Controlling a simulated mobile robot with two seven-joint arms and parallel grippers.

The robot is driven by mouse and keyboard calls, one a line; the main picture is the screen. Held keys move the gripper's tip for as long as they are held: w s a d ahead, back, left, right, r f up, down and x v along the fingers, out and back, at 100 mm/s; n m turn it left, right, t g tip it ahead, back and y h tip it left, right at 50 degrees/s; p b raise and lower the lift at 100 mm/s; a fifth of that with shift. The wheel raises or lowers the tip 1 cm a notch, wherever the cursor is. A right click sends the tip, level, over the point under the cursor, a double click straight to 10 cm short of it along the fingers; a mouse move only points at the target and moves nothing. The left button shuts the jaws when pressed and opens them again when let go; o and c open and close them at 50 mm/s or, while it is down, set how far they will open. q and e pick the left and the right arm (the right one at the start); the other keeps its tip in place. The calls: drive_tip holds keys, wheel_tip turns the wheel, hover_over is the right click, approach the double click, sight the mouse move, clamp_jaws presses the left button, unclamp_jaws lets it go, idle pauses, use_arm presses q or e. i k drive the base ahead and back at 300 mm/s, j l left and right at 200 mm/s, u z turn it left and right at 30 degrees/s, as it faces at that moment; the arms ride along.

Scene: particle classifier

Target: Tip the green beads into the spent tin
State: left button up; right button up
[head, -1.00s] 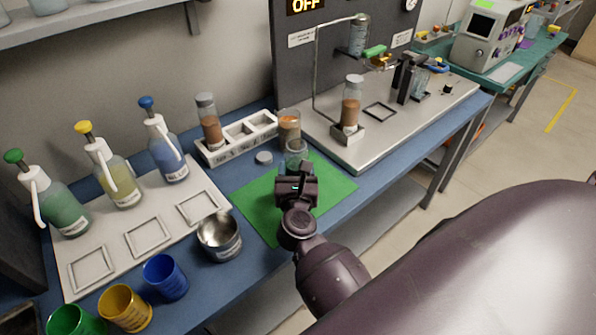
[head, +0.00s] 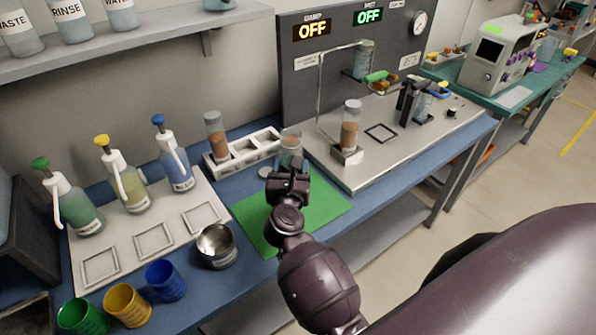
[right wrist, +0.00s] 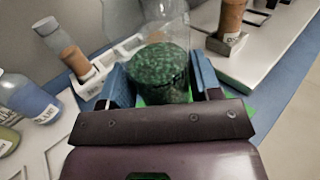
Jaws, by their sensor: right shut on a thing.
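My right gripper (head: 287,178) is over the far part of the green mat (head: 325,205). In the right wrist view its blue fingers (right wrist: 163,88) are shut on a clear glass jar (right wrist: 165,62) of dark green beads, which stands about upright. An open metal tin (head: 218,258) with a pale label, probably the spent tin, stands left of the mat. Its label is too small to read. My left gripper is not in view.
A white rack (head: 245,149) holds a brown-filled tube (head: 216,138). Pump bottles (head: 127,185) stand on a pale tray at left, with green, yellow and blue cups (head: 165,281) in front. A steel rig plate (head: 375,165) is at right. The mat's front is clear.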

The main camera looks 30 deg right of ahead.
sight(216, 244)
drive_tip(key=k+l+u, duration=0.15)
drive_tip(key=u, duration=0.2)
drive_tip(key=k+l+u, duration=0.2)
drive_tip(key=u, duration=0.15)
drive_tip(key=l, duration=0.1)
